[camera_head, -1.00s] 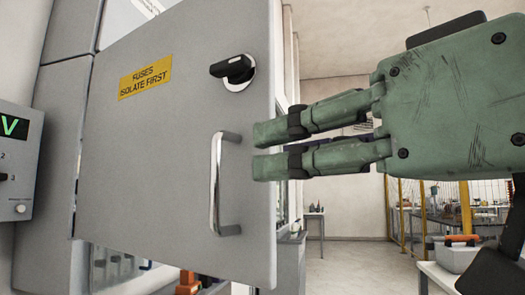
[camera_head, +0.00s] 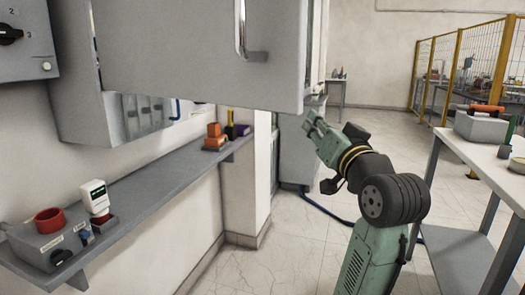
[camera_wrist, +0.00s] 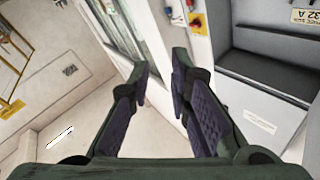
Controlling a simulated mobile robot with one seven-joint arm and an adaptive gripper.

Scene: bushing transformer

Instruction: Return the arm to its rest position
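My arm is folded low in the middle of the head view, and my green gripper (camera_head: 312,122) points up and to the left, below and right of the grey cabinet door. In the wrist view my gripper (camera_wrist: 160,78) has its two dark-padded fingers apart with nothing held between them. The grey cabinet door (camera_head: 190,55) stands swung open, with its metal handle (camera_head: 241,32) at the top of the head view. The gripper is clear of the handle.
A wall shelf (camera_head: 165,180) holds a grey box with a red ring (camera_head: 47,220), a white meter (camera_head: 95,198) and orange blocks (camera_head: 214,137). A white-topped table (camera_head: 480,150) with a toolbox (camera_head: 480,127) stands right of my arm.

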